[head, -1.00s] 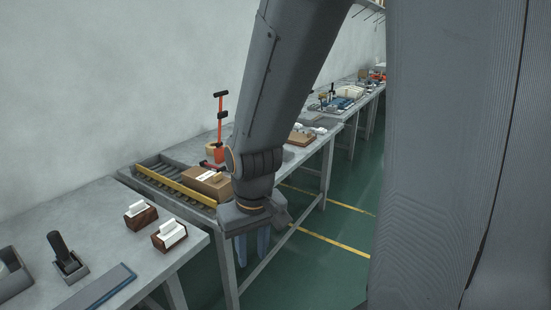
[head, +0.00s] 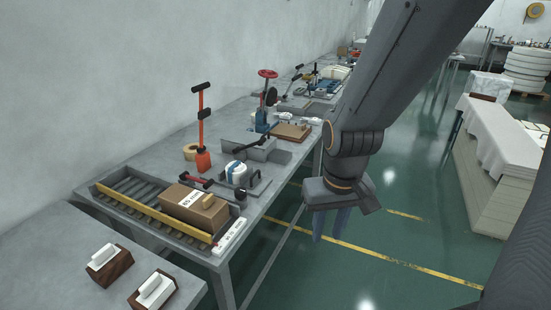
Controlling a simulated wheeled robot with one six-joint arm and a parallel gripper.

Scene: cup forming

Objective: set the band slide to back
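My gripper (head: 330,226) hangs in front of the bench edge, over the green floor. Its two fingers point down with a gap between them and nothing in it. No part is plainly marked as the band slide, so I cannot tell which it is or how it is set. A roller tray (head: 101,207) lies on the near end of the long bench, left of my gripper. A yellow rail (head: 150,211) runs along it, beside a brown labelled box (head: 180,207). A white marked strip (head: 231,236) lies at the tray's right end.
Two wooden blocks with white tops (head: 152,292) are nearer. The green floor (head: 400,215) is open.

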